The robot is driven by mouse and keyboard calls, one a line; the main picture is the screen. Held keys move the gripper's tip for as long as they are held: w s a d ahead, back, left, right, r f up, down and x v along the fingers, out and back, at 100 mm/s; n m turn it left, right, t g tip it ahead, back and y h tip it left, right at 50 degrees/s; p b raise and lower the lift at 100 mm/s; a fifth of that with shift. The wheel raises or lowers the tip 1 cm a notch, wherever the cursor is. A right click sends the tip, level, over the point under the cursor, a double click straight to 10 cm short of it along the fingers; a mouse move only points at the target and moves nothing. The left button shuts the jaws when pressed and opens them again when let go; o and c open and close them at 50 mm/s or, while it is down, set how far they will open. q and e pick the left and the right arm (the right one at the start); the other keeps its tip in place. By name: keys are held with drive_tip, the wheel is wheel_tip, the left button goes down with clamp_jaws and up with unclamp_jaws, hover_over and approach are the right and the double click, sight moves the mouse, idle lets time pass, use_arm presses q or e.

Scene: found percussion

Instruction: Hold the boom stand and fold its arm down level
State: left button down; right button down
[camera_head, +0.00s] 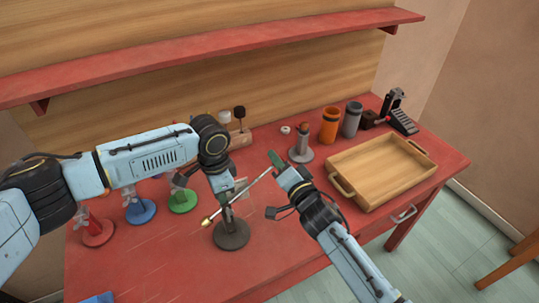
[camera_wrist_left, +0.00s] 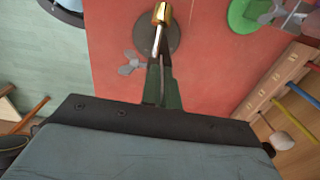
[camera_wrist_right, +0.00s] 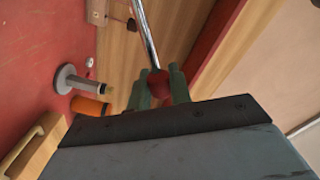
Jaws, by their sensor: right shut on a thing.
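The boom stand (camera_head: 232,236) stands upright on the red table on a round dark base. Its thin metal arm is tilted, with the brass counterweight (camera_head: 207,222) low at the left and the other end higher at the right. My left gripper (camera_head: 226,191) is around the upper post. In the left wrist view its green fingers (camera_wrist_left: 162,92) sit close on both sides of the post, beside a grey wing knob (camera_wrist_left: 131,66). My right gripper (camera_head: 275,160) is shut on the arm's raised end, a red tip (camera_wrist_right: 158,88) in the right wrist view.
Green (camera_head: 183,202), blue (camera_head: 140,212) and red (camera_head: 97,234) based stands are at the left, near my left arm. A grey stand (camera_head: 301,155), orange cup (camera_head: 329,126), grey cup (camera_head: 351,120), pedal (camera_head: 400,118) and wooden tray (camera_head: 370,203) are at the right. A shelf (camera_head: 220,45) runs above.

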use_arm(q)
drive_tip(key=shift+r, duration=0.1)
drive_tip(key=shift+d, duration=0.1)
use_arm(e)
wheel_tip(320, 180, down, 10)
drive_tip(key=w+d+m, duration=0.1)
drive_tip(key=d+m, duration=0.1)
drive_tip(key=m, duration=0.4)
drive_tip(key=shift+d+m, duration=0.2)
drive_tip(key=shift+m, duration=0.1)
drive_tip(key=shift+w+f, duration=0.1)
drive_tip(key=c, duration=1.3)
unclamp_jaws()
drive_tip(key=shift+d, duration=0.1)
drive_tip(key=v, duration=1.2)
